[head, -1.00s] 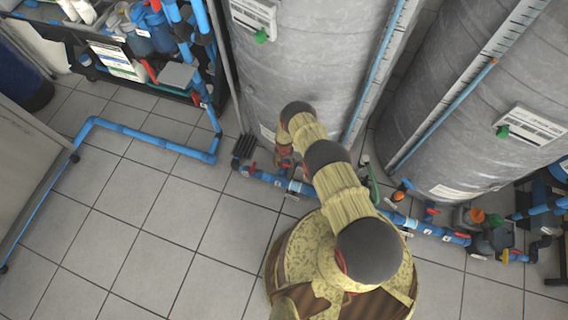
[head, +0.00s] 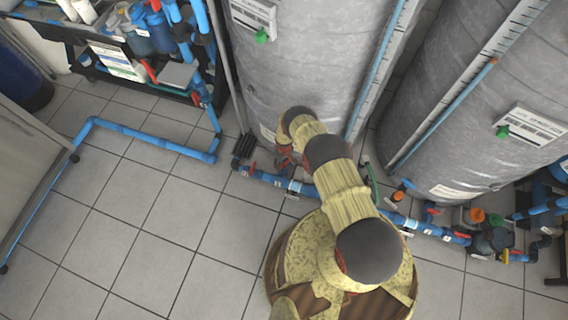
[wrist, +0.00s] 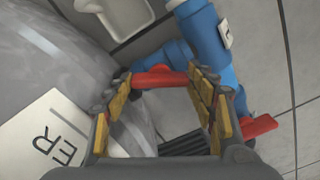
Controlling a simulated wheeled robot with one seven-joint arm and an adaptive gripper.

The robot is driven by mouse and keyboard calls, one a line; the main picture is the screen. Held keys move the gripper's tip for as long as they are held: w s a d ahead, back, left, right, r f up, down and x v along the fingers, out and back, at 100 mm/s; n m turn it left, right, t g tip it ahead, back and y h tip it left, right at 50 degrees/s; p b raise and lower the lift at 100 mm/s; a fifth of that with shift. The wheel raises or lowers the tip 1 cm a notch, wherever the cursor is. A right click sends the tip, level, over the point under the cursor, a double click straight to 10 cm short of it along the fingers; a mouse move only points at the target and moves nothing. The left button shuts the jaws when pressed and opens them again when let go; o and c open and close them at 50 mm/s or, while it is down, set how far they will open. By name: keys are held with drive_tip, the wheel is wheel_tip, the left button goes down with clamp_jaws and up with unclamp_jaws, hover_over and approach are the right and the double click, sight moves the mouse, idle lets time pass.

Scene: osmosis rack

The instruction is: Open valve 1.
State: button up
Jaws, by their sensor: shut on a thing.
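A red valve handle (wrist: 160,76) lies between the fingertips of my gripper (wrist: 163,84) in the wrist view. The yellow-padded fingers stand at its two ends, and my gripper is shut on it. The handle sits beside a blue pipe (wrist: 210,45) at the foot of a grey tank (wrist: 70,60). A second red handle (wrist: 258,127) shows to the right, outside the fingers. In the head view my arm reaches down to the base of the left tank, and it largely hides the gripped handle. No valve number is readable.
Two large grey tanks, left (head: 300,60) and right (head: 470,90), stand close behind my arm. A blue pipe run (head: 150,137) crosses the floor at the left. A rack (head: 125,45) with bottles stands at upper left.

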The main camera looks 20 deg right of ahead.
drive_tip(key=n, duration=0.5)
drive_tip(key=shift+n, duration=0.3)
idle(0.4)
drive_tip(key=o, duration=1.2)
drive_tip(key=shift+c, duration=0.2)
drive_tip(key=shift+w, duration=0.1)
